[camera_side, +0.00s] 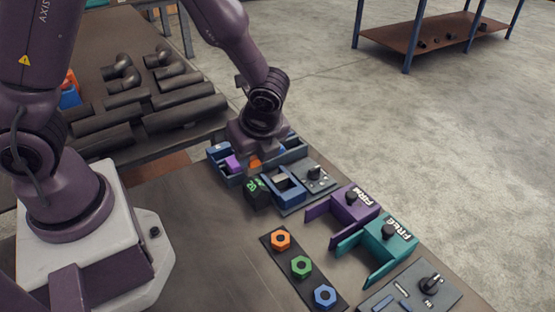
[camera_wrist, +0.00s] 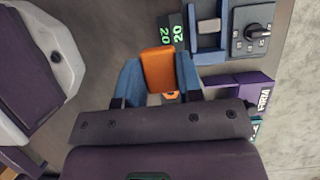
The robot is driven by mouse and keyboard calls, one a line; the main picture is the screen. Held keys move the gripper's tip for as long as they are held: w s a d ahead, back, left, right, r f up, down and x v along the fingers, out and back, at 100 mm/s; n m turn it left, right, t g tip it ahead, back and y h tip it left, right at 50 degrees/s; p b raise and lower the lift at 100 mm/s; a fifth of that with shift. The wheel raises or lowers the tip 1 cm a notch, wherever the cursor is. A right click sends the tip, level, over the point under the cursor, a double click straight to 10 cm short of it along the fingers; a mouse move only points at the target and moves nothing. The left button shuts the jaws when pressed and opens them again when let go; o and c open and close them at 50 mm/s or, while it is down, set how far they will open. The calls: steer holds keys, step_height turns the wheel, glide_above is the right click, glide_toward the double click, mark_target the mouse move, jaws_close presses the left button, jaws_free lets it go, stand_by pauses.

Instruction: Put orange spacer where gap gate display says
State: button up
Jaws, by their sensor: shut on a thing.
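The orange spacer (camera_wrist: 158,70) is an orange block between the two blue fingers of my gripper (camera_wrist: 159,78) in the wrist view. My gripper is shut on it. In the side view a small orange part of the spacer (camera_side: 254,162) shows below my wrist; the fingers are mostly hidden there. The gap gate display (camera_wrist: 172,32) is a black block with green digits that look like 20. It also stands in the side view (camera_side: 257,191), just in front of my gripper. The blue gate (camera_side: 283,187), with a grey piece in it, is beside the display.
A knob panel (camera_side: 316,176) is right of the gate. Purple (camera_side: 345,205) and teal (camera_side: 388,240) brackets, labelled like FIRM and FREE, stand farther right. A dark strip (camera_side: 292,262) holds orange, green and blue nuts. Purple (camera_side: 233,163) shows in a blue holder at left. The front-left bench is clear.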

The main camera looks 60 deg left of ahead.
steer(key=s+r, duration=0.6)
steer(key=r, duration=0.3)
steer(key=shift+s+a, duration=0.2)
steer(key=shift+a, duration=0.05)
steer(key=shift+a, duration=0.1)
stand_by(0.3)
steer(key=w+a+f, duration=1.2)
steer(key=a+f, duration=0.1)
steer(key=a, duration=0.3)
steer(key=shift+w+f, duration=0.3)
steer(key=shift+w, duration=0.05)
steer(key=shift+f, duration=0.1)
